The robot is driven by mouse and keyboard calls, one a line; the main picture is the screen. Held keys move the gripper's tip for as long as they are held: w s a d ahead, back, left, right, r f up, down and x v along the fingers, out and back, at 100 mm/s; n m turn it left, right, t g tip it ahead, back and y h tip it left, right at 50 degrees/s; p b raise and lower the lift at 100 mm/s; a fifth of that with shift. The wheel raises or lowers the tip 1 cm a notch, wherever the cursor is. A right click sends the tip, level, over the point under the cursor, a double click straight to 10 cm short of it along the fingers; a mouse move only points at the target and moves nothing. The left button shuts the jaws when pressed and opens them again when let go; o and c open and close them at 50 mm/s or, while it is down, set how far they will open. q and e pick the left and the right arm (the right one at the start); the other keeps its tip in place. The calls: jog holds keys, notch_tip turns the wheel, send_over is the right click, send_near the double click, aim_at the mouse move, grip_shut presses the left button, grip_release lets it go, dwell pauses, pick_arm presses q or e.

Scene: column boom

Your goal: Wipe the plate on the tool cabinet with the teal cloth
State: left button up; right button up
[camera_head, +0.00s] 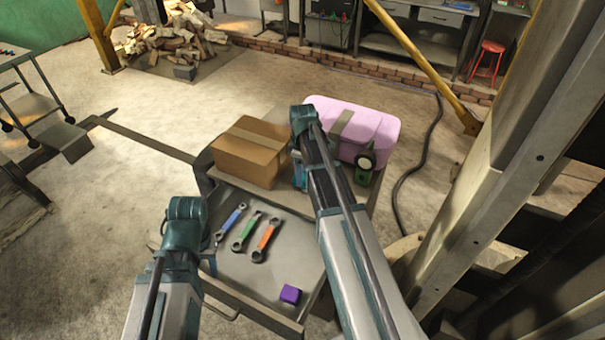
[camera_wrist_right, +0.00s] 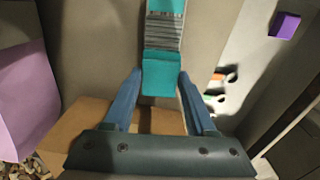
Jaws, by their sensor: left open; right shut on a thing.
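The tool cabinet (camera_head: 270,287) stands in front of me. My right gripper (camera_head: 299,172) reaches down over its far part, between a cardboard box and a pink case. In the right wrist view the right gripper (camera_wrist_right: 159,82) is shut on the teal cloth (camera_wrist_right: 161,76), a small square block between its fingertips. Beyond the cloth is a grey striped strip with teal above it (camera_wrist_right: 165,30); I cannot tell whether this is the plate. In the head view my right arm hides that spot. My left gripper (camera_head: 211,263) is open, mostly hidden by its wrist, at the cabinet's left side.
The cardboard box (camera_head: 246,155) and pink case (camera_head: 375,130) stand at the back. A green device with a round dial (camera_head: 366,163) is by the case. Several wrenches (camera_head: 244,231) and a purple cube (camera_head: 290,294) lie nearer. A post (camera_head: 490,130) rises at right.

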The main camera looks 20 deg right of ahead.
jog(key=shift+r+p, duration=2.2)
jog(key=shift+r, duration=0.35)
notch_tip(320, 180, up, 3)
jog(key=p, duration=0.3)
jog(key=shift+f, duration=0.1)
